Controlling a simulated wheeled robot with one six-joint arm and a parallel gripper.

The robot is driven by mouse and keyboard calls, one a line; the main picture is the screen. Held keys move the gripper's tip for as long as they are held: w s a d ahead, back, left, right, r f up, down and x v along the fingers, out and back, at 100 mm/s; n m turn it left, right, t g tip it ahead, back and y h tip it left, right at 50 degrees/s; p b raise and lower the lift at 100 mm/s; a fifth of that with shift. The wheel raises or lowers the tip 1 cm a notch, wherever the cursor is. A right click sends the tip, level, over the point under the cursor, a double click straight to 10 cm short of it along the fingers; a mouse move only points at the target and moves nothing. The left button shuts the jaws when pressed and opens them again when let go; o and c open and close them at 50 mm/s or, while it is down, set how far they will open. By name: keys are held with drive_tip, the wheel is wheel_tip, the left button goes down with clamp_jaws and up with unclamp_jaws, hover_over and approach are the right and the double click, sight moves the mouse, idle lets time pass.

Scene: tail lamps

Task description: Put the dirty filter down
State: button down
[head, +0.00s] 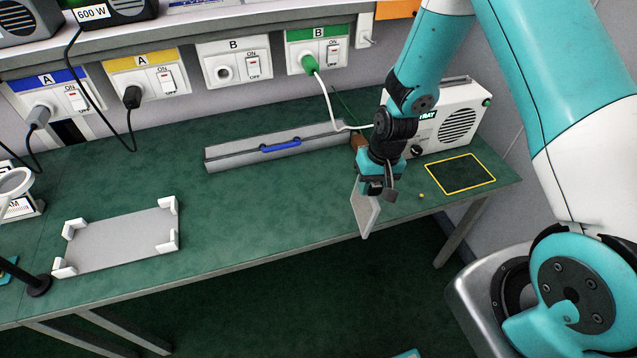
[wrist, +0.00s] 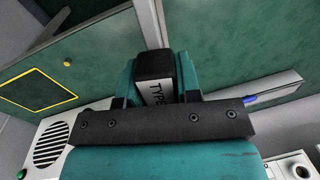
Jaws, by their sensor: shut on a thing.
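My gripper (head: 376,186) is shut on a thin pale grey panel, which I take to be the dirty filter (head: 366,212). The filter hangs upright below the fingers, near the front edge of the green bench, and its lower end shows against the floor. In the wrist view my gripper (wrist: 157,68) covers the middle, and a grey strip of the filter (wrist: 150,22) shows beyond it. Part of a label reading "TYPE" shows between the jaws. A yellow-outlined dark rectangle (head: 460,173) lies empty on the bench, right of my gripper; it also shows in the wrist view (wrist: 38,91).
A white box with a round grille (head: 455,120) stands behind my gripper. A long grey case with a blue handle (head: 235,152) lies left of it. A grey plate with white corner blocks (head: 125,240) is at left. A small yellow knob (head: 421,196) sits near the rectangle.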

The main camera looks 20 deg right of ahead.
drive_tip(key=w+a+r+m+t+y+p, duration=0.1)
drive_tip(key=w+a+m+t+y, duration=0.1)
drive_tip(key=w+a+m+t, duration=0.25)
drive_tip(key=w+a+r+m+t+y+p, duration=0.1)
drive_tip(key=w+m+t+y+p, duration=0.1)
drive_tip(key=w+m+t, duration=0.4)
drive_tip(key=f+b, duration=0.2)
drive_tip(key=f, duration=0.1)
drive_tip(key=f+g+b, duration=0.1)
drive_tip(key=f+b, duration=0.1)
drive_tip(key=f, duration=0.1)
drive_tip(key=f+g+b, duration=0.1)
drive_tip(key=f+b, duration=0.2)
drive_tip(key=shift+w+a+n+g, duration=0.2)
drive_tip(key=shift+w+n+g, duration=0.05)
drive_tip(key=shift+w+n, duration=0.1)
drive_tip(key=c, duration=1)
unclamp_jaws()
